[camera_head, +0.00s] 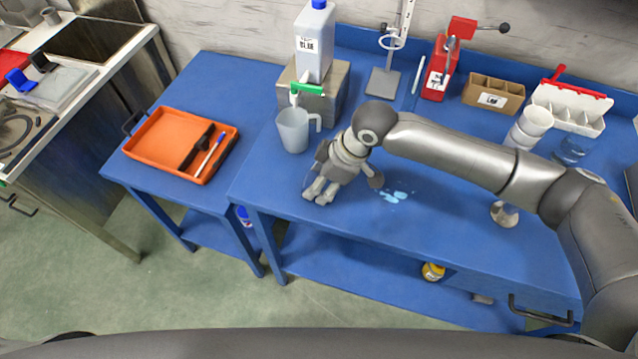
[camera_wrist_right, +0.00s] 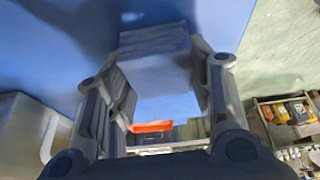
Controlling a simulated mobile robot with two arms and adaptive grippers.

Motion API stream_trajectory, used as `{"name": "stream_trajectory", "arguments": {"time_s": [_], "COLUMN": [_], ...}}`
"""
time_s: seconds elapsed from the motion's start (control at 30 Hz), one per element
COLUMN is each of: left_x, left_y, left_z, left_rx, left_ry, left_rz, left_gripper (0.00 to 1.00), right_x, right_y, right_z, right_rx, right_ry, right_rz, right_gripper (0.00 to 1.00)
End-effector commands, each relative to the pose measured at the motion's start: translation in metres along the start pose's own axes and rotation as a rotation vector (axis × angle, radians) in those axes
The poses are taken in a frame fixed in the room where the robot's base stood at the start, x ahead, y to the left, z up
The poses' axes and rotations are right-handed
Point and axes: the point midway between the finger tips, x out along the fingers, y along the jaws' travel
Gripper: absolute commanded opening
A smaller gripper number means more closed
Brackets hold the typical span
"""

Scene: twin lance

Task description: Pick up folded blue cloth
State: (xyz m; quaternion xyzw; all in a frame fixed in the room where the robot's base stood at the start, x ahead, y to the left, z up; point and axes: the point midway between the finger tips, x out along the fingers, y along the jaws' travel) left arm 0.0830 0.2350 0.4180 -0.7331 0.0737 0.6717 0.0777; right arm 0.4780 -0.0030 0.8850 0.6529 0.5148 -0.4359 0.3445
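The folded blue cloth (camera_wrist_right: 155,58) shows in the right wrist view as a grey-blue block with layered edges. It fills the gap between the fingers of my right gripper (camera_wrist_right: 165,60), which appear shut on its two sides. In the head view my right gripper (camera_head: 320,193) points down, low over the front of the blue table (camera_head: 440,225), just in front of the grey jug. There the cloth is mostly hidden and blends with the table. I cannot tell whether it touches the table. My left gripper is not in view.
A grey jug (camera_head: 293,130) stands close behind the gripper. Pale wet spots (camera_head: 397,194) lie to its right. An orange tray (camera_head: 165,138) with a pen is on the left table. Bottles, a stand and boxes line the back. The table's front middle is clear.

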Motion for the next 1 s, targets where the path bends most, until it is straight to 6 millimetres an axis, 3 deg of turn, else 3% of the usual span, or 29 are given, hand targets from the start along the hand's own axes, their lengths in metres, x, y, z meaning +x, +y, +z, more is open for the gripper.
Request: {"name": "stream_trajectory", "arguments": {"time_s": [0.37,0.57,0.67,1.0], "left_x": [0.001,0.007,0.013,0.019], "left_y": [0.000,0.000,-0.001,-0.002], "left_z": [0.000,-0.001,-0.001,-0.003], "left_rx": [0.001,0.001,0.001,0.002], "left_ry": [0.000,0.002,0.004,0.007], "left_rz": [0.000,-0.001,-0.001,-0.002], "left_gripper": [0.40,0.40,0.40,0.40], "right_x": [-0.001,-0.014,-0.029,-0.105], "right_y": [0.000,0.000,0.001,-0.041], "right_z": [0.000,-0.006,-0.013,0.007], "right_rx": [0.000,-0.001,-0.003,-0.002], "right_ry": [0.000,0.002,0.003,0.000], "right_rz": [0.000,0.001,0.003,0.002], "right_gripper": [0.32,0.32,0.32,0.32]}}
